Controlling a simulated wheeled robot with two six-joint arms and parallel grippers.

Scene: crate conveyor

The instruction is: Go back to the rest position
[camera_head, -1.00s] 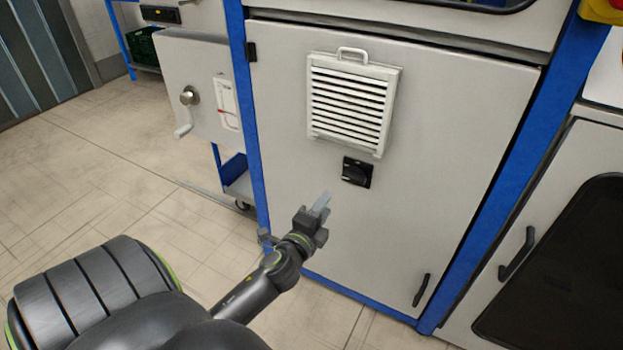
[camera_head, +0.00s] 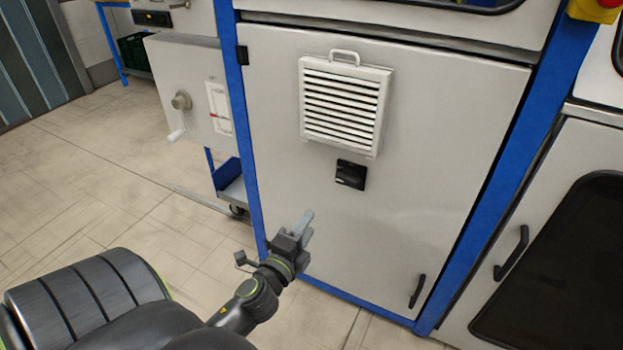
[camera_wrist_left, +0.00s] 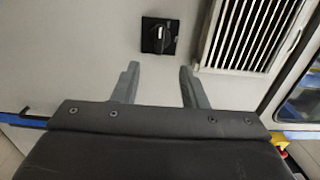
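My left gripper (camera_head: 303,223) is in front of the lower part of a grey cabinet door (camera_head: 430,150), below a black rotary switch (camera_head: 351,174). In the left wrist view the two fingers of the gripper (camera_wrist_left: 158,85) stand apart with nothing between them. The switch (camera_wrist_left: 159,36) shows beyond the fingertips there, apart from them. A white louvred vent (camera_head: 342,102) with a top handle is on the door above the switch. My right gripper is not in view.
A grey box with a crank handle (camera_head: 178,125) stands left of the cabinet. A blue cart (camera_head: 231,185) is below it. Black door handles (camera_head: 417,291) are at the lower right. The tiled floor (camera_head: 90,190) at left is clear.

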